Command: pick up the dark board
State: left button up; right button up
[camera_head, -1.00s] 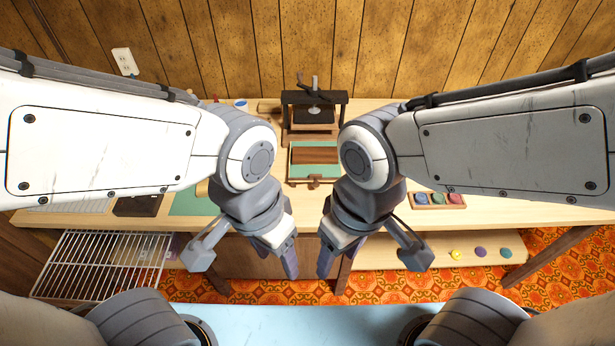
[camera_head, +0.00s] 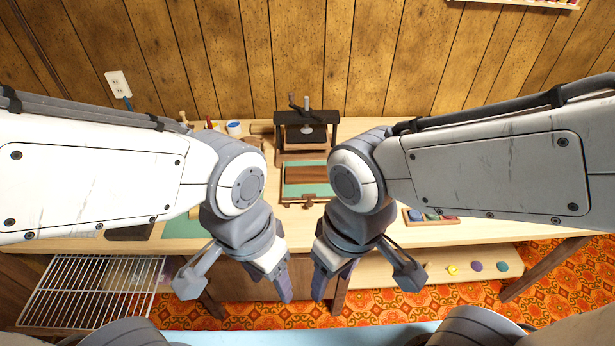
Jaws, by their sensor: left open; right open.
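A dark brown wooden board (camera_head: 305,174) lies on a green-topped bed in front of the black press (camera_head: 306,130) at the middle of the bench. Another dark flat piece (camera_head: 130,233) shows at the left of the bench, mostly hidden behind my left arm. I cannot tell which of them is the dark board. My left gripper (camera_head: 281,280) is open and empty, pointing down in front of the bench's front edge. My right gripper (camera_head: 322,279) is open and empty just to its right. Both are nearer to me than the brown board and touch nothing.
A wire rack (camera_head: 92,290) sits low at the left. A tray of coloured pieces (camera_head: 432,217) stands on the bench at right, with several coloured discs on the shelf (camera_head: 440,262) below. A blue-topped pot (camera_head: 234,128) stands left of the press.

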aim_at(305, 174)
jog(key=z, duration=0.05)
jog(key=i, duration=0.9)
jog(key=u, duration=0.05)
